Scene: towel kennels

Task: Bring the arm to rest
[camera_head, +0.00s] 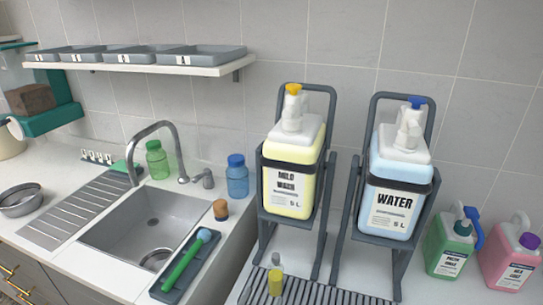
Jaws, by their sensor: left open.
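I cannot make out either of my grippers or arms in the head view. Nothing seen here is held. The counter (105,277) and its fixtures stand free of any arm that I can see.
A sink (150,225) with a tap and a draining board (75,212) is at left. A shelf (150,67) carries several grey trays. A yellow jug (291,170) and a WATER jug (400,175) stand in tilted racks. Green (449,245) and pink (510,258) bottles stand at right.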

